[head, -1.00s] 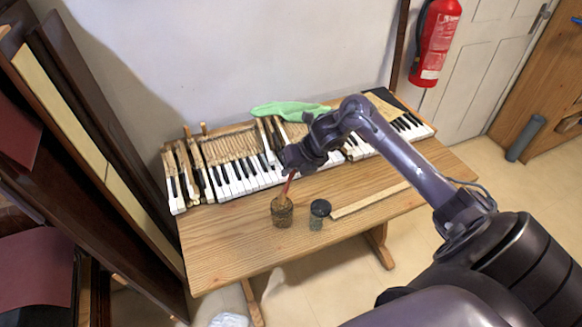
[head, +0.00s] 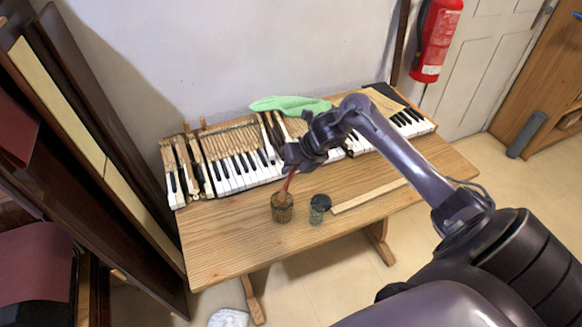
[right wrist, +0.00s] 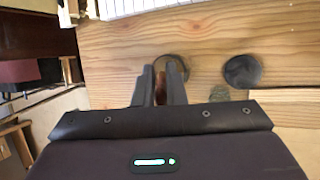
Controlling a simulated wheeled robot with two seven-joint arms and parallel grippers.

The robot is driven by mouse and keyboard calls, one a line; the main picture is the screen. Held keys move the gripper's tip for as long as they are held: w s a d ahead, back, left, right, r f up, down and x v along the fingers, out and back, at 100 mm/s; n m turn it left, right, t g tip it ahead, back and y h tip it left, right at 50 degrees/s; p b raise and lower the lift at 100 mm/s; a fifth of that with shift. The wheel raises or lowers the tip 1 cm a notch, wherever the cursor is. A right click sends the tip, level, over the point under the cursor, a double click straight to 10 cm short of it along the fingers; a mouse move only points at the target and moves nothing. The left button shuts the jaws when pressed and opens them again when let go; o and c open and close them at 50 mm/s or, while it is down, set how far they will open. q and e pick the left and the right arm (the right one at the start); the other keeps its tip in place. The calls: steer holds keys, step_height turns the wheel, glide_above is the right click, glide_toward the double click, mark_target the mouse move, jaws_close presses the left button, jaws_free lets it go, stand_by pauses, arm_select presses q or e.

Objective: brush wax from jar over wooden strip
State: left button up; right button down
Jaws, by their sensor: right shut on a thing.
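My right gripper (head: 291,166) is shut on a brush with a reddish handle (head: 287,186). The brush points down to a brown round container (head: 282,209) on the table, and its lower end is hidden there. In the right wrist view the gripper (right wrist: 160,72) has the brush between its fingers, with the container's dark round top behind them. A small greenish jar (head: 316,214) stands just right of the container, with a dark round disc (head: 321,201), perhaps its lid, behind it. The pale wooden strip (head: 370,195) lies on the table to the right. My left gripper is not in view.
The wooden table (head: 230,245) has bare room at its front left. A row of piano keys (head: 240,172) and a green cloth (head: 290,104) lie along the back by the wall. A tall dark wooden panel (head: 90,130) stands close on the left.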

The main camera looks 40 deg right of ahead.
steer(key=shift+s+f+b, duration=0.1)
steer(key=shift+f+b, duration=0.4)
stand_by(1.4)
step_height(320, 180, up, 7)
steer(key=p, duration=0.5)
stand_by(0.4)
stand_by(0.6)
